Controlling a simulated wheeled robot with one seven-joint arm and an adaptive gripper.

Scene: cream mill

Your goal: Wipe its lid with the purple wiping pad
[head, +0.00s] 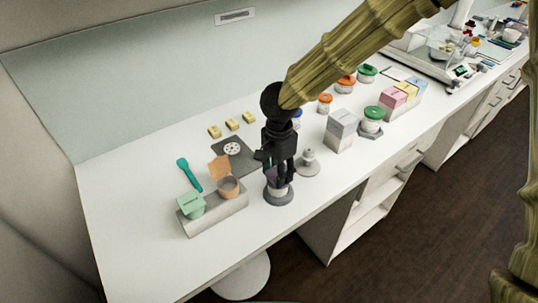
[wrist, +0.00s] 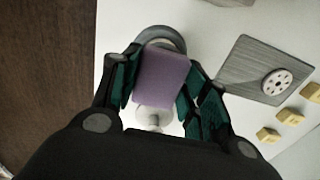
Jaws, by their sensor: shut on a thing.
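My gripper (head: 280,176) is shut on the purple wiping pad (wrist: 163,76), which sits between the two fingers in the wrist view. In the head view only a little of the purple pad (head: 271,174) shows beside the fingers. Directly below is a pale jar on a round grey base (head: 278,199), near the table's front edge. The base's grey rim (wrist: 166,33) shows past the pad in the wrist view. The pad and fingers hide the jar's top, so I cannot tell whether the pad touches a lid.
A grey knobbed piece (head: 308,163) stands close to the right. A grey block holder (head: 216,212) with green and orange containers is to the left. A dark plate (head: 235,154) with a white disc lies behind. The front left table is clear.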

